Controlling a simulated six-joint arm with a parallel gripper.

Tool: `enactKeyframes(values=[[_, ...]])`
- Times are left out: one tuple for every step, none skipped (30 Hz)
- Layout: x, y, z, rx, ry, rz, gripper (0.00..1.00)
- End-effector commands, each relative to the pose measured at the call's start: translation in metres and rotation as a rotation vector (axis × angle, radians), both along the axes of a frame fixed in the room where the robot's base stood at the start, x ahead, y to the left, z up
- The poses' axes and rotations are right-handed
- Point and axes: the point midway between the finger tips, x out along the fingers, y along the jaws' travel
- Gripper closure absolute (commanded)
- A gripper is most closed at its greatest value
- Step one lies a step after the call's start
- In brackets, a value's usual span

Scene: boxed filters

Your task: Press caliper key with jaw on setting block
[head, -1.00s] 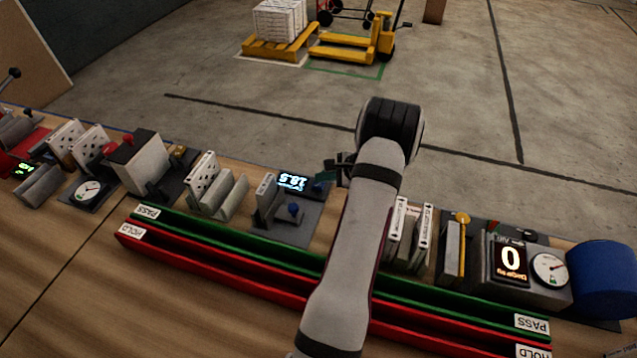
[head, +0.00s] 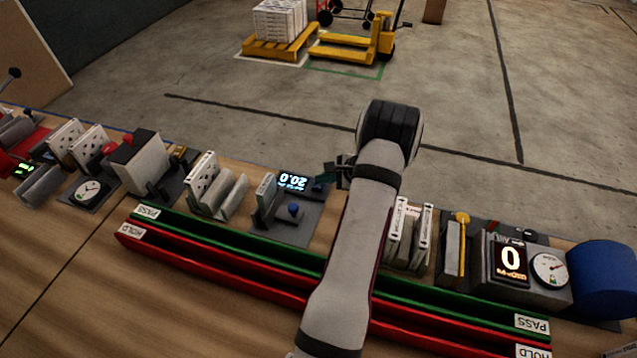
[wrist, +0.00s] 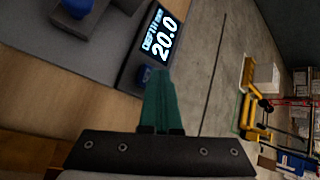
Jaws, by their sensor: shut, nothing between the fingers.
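The depth caliper is a grey station (head: 297,226) with a lit display (head: 293,181). In the wrist view the display (wrist: 160,36) reads "DEPTH mm 20.0". A blue key (wrist: 143,74) sits at the display's near end, right beside my fingertips. I cannot tell whether they touch it. A blue knob (head: 293,209) stands on the base, and a grey upright block (head: 265,195) is at its left. I cannot make out whether the jaw touches the setting block. My gripper (head: 326,172) has green fingers (wrist: 158,100), shut and empty, at the display's right end.
A green PASS rail (head: 217,240) and a red HOLD rail (head: 190,263) run along the front. Boxed filters stand left (head: 200,178) and right (head: 410,236) of the caliper. A dial gauge station (head: 512,262) and a blue cylinder (head: 603,280) are farther right.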

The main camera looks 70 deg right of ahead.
Motion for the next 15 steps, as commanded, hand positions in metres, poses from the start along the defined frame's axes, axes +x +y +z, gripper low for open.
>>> enactKeyframes(values=[[0.0,0.0,0.001,0.0,0.0,0.0,1.0],[0.0,0.0,0.002,-0.001,0.0,0.001,1.0],[0.0,0.0,0.004,-0.002,0.001,0.0,1.0],[0.0,0.0,0.006,-0.002,0.001,0.0,1.0],[0.0,0.0,0.007,-0.002,0.001,0.0,1.0],[0.0,0.0,0.01,-0.002,0.001,0.0,1.0],[0.0,0.0,0.012,-0.001,0.001,0.0,1.0],[0.0,0.0,0.013,-0.001,0.0,0.001,1.0],[0.0,0.0,0.016,-0.001,0.001,0.0,1.0],[0.0,0.0,0.017,-0.001,0.0,0.0,1.0],[0.0,0.0,0.018,-0.001,0.0,0.0,1.0],[0.0,0.0,0.018,-0.001,0.0,0.001,1.0],[0.0,0.0,0.018,-0.001,0.0,0.001,1.0],[0.0,0.0,0.018,-0.001,0.0,0.001,1.0],[0.0,0.0,0.018,0.0,0.0,0.0,1.0]])
